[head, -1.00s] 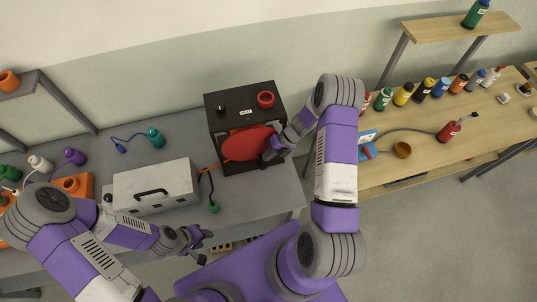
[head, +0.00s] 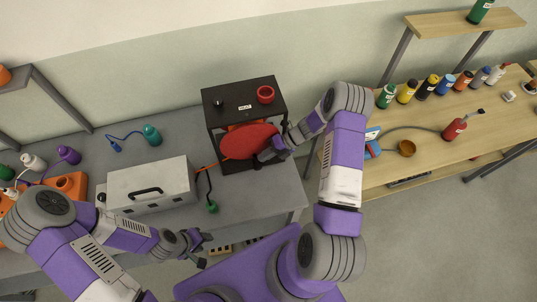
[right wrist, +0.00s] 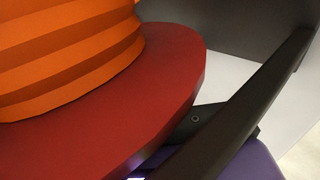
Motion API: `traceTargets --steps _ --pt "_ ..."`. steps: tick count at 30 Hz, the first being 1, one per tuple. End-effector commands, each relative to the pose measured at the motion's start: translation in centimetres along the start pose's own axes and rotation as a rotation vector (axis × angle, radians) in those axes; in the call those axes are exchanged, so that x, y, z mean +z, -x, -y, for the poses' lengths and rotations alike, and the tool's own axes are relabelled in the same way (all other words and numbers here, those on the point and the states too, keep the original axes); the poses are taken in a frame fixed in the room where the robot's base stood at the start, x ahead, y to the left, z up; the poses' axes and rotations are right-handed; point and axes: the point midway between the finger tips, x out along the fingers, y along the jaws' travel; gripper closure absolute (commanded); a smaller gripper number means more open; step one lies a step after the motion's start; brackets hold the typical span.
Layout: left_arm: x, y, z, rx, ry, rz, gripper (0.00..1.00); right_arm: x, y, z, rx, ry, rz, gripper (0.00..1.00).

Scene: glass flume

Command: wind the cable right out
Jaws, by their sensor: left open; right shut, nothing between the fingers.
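A cable reel with a red disc (head: 249,141) sits in a black open frame (head: 243,93) on the grey bench. Orange cable windings (right wrist: 65,50) fill the reel beside its red flange (right wrist: 160,85) in the right wrist view. A short orange cable end (head: 207,167) runs from the reel left to the grey case. My right gripper (head: 267,155) is shut with nothing between its fingers, at the lower right rim of the disc; whether it touches is unclear. My left gripper (head: 201,249) is open and empty, in front of the bench edge.
A grey case with a black handle (head: 150,183) stands left of the reel. A black lead with a green plug (head: 212,207) lies between them. Bottles (head: 426,88) line the wooden table at right.

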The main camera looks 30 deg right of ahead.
Motion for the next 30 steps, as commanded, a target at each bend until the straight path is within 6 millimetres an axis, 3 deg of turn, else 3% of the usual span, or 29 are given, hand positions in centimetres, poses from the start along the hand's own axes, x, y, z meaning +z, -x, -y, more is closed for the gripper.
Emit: traceTargets --steps 8,13,17,30 --pt "0.0 0.2 -0.1 0.0 0.0 0.0 0.57 0.0 0.1 -0.1 -0.002 0.0 0.0 1.0" --pt "0.0 1.0 -0.4 0.0 0.0 0.0 0.57 0.1 1.9 -0.2 -0.004 -0.001 0.003 1.0" --pt "0.1 2.2 -0.8 0.0 0.0 0.0 0.57 0.2 4.8 -0.4 -0.003 -0.002 0.006 1.0" --pt "0.0 0.8 -0.3 0.0 0.0 0.0 0.57 0.2 15.6 -0.2 -0.005 0.0 0.008 1.0"
